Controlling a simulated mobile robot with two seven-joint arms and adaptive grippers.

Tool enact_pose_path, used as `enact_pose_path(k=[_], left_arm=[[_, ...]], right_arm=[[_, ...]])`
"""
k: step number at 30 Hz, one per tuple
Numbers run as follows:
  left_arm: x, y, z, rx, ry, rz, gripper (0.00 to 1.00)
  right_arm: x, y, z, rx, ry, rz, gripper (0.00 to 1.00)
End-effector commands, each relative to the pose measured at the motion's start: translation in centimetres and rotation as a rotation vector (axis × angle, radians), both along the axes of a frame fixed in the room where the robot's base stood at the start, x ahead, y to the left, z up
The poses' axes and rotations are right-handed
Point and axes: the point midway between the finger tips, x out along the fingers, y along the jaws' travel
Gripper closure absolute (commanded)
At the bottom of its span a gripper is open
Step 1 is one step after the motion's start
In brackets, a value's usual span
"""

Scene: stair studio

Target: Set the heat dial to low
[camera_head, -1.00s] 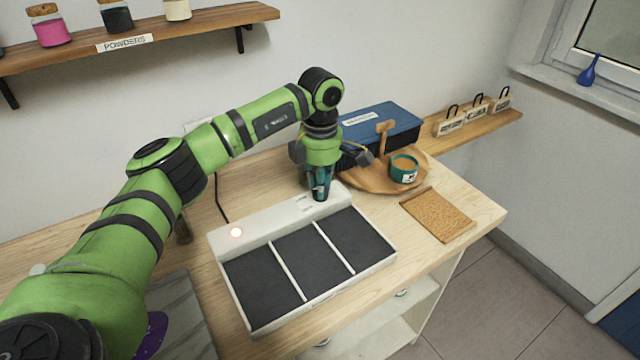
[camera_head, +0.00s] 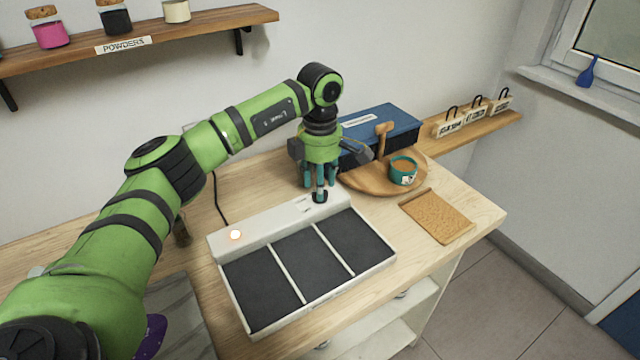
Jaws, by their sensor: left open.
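The white heating unit (camera_head: 268,236) lies on the wooden counter, with three dark panels in front and a lit orange-white lamp (camera_head: 235,235) at the left of its rear strip. The small dark heat dial (camera_head: 320,197) sits near the right end of that strip. A small label is beside it; its marks are too small to read, so I cannot tell the dial's setting. My left gripper (camera_head: 319,186) points down directly above and around the dial, its teal fingers spread open. Whether they touch the dial is unclear. My right gripper is out of view.
A dark cable (camera_head: 218,198) runs behind the unit.

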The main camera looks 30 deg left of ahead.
Motion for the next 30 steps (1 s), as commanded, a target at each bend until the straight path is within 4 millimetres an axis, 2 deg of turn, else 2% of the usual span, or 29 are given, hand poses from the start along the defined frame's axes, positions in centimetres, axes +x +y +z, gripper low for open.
enact_pose_path(k=[9,15,21,30], left_arm=[[0.1,-0.1,6.9,-0.002,-0.007,-0.001,0.55],[0.1,-0.1,9.9,-0.002,-0.005,-0.002,0.55],[0.0,-0.1,10.9,-0.002,-0.001,-0.001,0.55],[0.0,-0.1,10.9,-0.001,-0.002,-0.001,0.55]], right_arm=[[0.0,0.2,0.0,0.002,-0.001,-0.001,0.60],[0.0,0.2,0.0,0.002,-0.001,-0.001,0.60],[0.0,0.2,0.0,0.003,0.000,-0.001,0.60],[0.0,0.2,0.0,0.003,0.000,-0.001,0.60]])
